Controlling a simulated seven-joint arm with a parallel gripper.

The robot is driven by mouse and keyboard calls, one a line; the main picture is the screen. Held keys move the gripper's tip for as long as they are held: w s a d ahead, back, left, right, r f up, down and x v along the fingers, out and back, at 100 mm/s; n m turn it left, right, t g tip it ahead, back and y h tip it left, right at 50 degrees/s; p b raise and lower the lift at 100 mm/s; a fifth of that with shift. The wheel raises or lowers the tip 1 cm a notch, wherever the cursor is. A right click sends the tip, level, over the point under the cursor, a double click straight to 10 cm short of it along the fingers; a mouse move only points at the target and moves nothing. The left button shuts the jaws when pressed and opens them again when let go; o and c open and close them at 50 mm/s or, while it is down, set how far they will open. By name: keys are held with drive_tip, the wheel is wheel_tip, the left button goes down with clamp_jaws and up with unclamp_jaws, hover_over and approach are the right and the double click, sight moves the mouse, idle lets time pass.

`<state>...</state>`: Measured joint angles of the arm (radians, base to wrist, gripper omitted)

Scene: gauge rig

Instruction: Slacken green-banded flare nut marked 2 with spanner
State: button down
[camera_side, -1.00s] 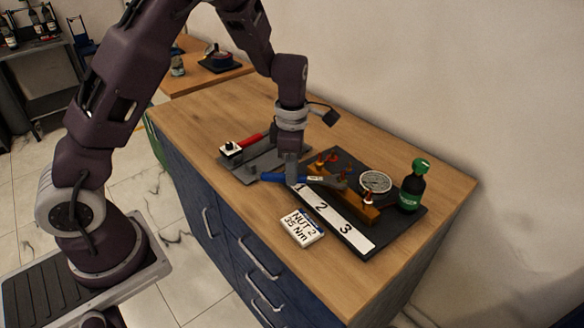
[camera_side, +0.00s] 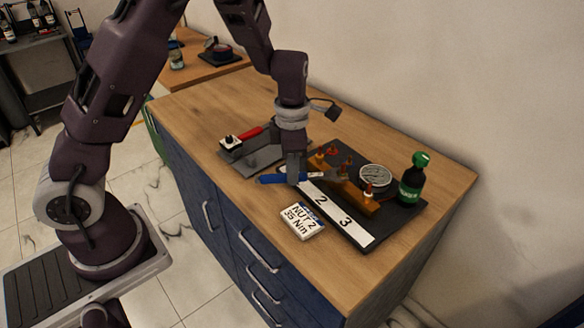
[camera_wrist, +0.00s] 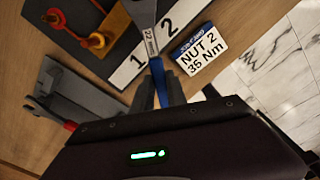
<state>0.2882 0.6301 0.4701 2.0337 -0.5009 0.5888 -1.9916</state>
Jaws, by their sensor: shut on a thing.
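My gripper (camera_side: 293,178) is shut on the blue handle of a spanner (camera_side: 272,179), held low over the near edge of the gauge rig's dark base. The spanner's grey end points right towards the block (camera_side: 358,201) with its copper-coloured fittings. In the wrist view the spanner (camera_wrist: 158,78) runs up from my fingers, marked 22, and its head is cut off by the top edge. The middle fitting (camera_side: 346,165) stands near the spanner's grey end; I cannot tell whether they touch. No green band can be made out. The white number strip (camera_side: 341,220) shows 2 and 3; my gripper hides the 1.
A card reading NUT 2 35 Nm (camera_side: 302,221) lies in front of the rig. A round gauge (camera_side: 374,177) and a dark bottle with a green cap (camera_side: 412,180) stand behind. A grey tray (camera_side: 262,158) with a red-handled tool (camera_side: 250,134) is at left.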

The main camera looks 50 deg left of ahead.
drive_tip(key=shift+s+d+n, duration=0.4)
drive_tip(key=shift+n, duration=0.1)
drive_tip(key=shift+s+d+n, duration=0.2)
drive_tip(key=shift+d+n, duration=0.45)
drive_tip(key=shift+s+d+n, duration=0.2)
drive_tip(key=shift+d+n, duration=0.4)
drive_tip(key=shift+n, duration=0.05)
idle(0.9)
drive_tip(key=shift+a, duration=0.15)
drive_tip(key=shift+w+a+m, duration=0.35)
drive_tip(key=shift+a+m, duration=0.35)
drive_tip(key=shift+m, duration=0.2)
drive_tip(key=shift+s+a, duration=0.1)
drive_tip(key=shift+s+a, duration=0.35)
drive_tip(key=shift+s, duration=0.35)
drive_tip(key=shift+s+a, duration=0.35)
drive_tip(key=shift+s, duration=0.4)
drive_tip(key=shift+s+a, duration=0.35)
drive_tip(key=shift+s, duration=0.35)
drive_tip(key=shift+r, duration=2.3)
